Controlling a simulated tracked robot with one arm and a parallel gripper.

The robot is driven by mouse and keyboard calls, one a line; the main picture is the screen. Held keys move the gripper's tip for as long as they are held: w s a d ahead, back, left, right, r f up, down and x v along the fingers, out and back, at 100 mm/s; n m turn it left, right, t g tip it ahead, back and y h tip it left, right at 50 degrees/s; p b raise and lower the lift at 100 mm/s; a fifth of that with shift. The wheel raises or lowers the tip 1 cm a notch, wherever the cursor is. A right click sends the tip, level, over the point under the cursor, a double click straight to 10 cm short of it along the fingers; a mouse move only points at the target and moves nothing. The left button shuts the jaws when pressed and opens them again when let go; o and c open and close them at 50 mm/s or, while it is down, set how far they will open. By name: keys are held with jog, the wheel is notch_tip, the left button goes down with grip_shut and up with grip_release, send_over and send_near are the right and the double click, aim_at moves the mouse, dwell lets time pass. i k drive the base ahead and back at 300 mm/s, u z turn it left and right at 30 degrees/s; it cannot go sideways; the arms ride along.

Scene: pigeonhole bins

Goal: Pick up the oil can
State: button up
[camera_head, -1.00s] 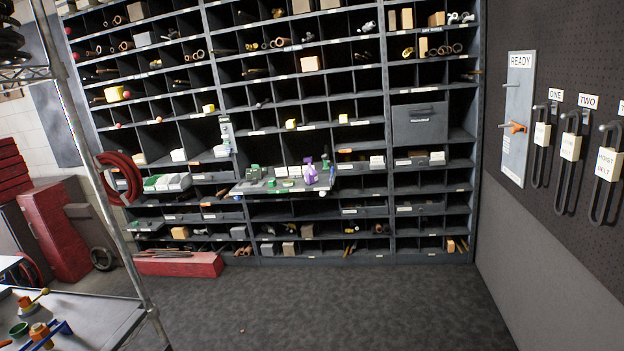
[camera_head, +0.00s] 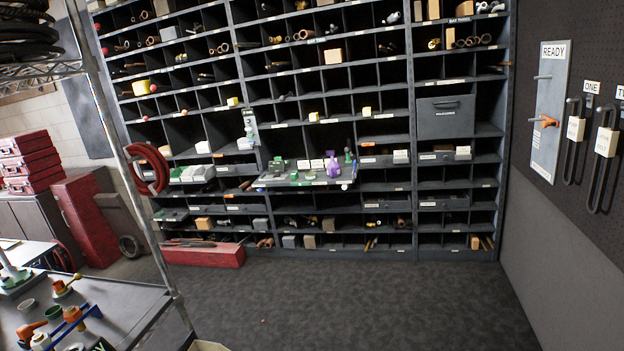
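My gripper is not in view. I cannot pick out an oil can for certain at this distance. A grey tray (camera_head: 300,181) juts out from the pigeonhole shelving (camera_head: 408,120). On it stand a purple bottle (camera_head: 332,166), a small dark green item with a thin upright top (camera_head: 349,156) and several other small green and white items. On the grey table (camera_head: 135,297) at the lower left, a pale item with a green base and a thin upright part (camera_head: 12,274) is cut by the left edge.
A wire rack post (camera_head: 130,180) rises beside the table, with a red coiled hose (camera_head: 150,170) behind it. A long red box (camera_head: 205,254) lies at the shelving's foot. A pegboard wall (camera_head: 560,200) bounds the right. The dark floor (camera_head: 360,300) between is clear.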

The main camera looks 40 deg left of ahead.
aim_at(332, 167)
jog(key=u, duration=1.15)
jog(key=i, duration=5.55)
jog(key=z, duration=0.1)
